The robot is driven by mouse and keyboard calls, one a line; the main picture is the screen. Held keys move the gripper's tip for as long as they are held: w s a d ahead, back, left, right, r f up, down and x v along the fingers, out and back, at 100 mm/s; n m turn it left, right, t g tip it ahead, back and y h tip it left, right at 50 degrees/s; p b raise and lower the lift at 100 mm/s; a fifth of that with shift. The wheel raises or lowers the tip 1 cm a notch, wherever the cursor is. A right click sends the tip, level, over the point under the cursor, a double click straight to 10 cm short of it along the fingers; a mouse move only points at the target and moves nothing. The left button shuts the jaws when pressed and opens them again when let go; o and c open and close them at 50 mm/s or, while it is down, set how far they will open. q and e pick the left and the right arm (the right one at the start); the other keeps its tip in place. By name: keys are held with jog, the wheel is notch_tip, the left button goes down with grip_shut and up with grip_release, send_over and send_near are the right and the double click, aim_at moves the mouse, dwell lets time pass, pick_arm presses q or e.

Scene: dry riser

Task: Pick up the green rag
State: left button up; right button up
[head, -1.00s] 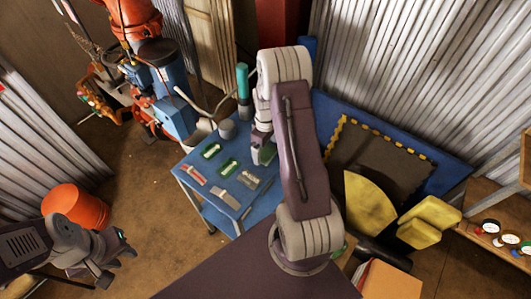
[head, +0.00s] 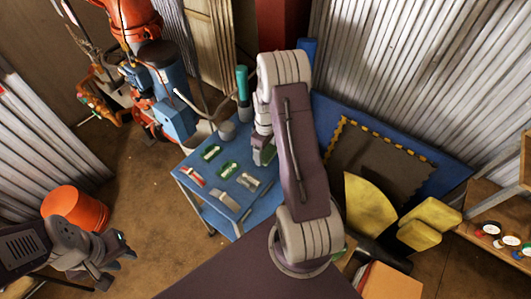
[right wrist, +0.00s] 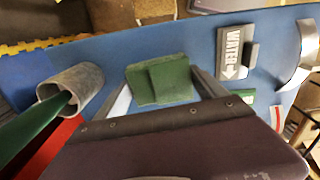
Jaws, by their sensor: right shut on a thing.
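The green rag (right wrist: 160,82) shows in the right wrist view as a folded green piece between the two fingers of my right gripper (right wrist: 164,92). The gripper is shut on it. In the head view, my right gripper (head: 262,140) is over the far right part of the blue table, with the rag (head: 265,156) at its tips, partly hidden by my arm. I cannot tell whether the rag touches the tabletop. My left gripper (head: 118,258) is low at the left, away from the table; its opening is unclear.
The blue table (head: 190,200) carries several small green, red and grey labels, one a WATER sign (right wrist: 236,50). A grey cup (head: 227,129) and a teal cylinder (head: 242,82) stand at its back. An orange bucket (head: 76,207) is at left. Yellow pieces (head: 368,205) lie right of my arm.

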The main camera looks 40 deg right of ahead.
aim_at(266, 151)
notch_tip(266, 151, up, 3)
jog(key=shift+r, duration=0.1)
jog(key=s+a+r, duration=0.2)
jog(key=s+r, duration=0.4)
jog(key=s, duration=0.5)
jog(key=shift+s+a+r+b, duration=0.25)
jog(key=shift+a+r+b, duration=0.05)
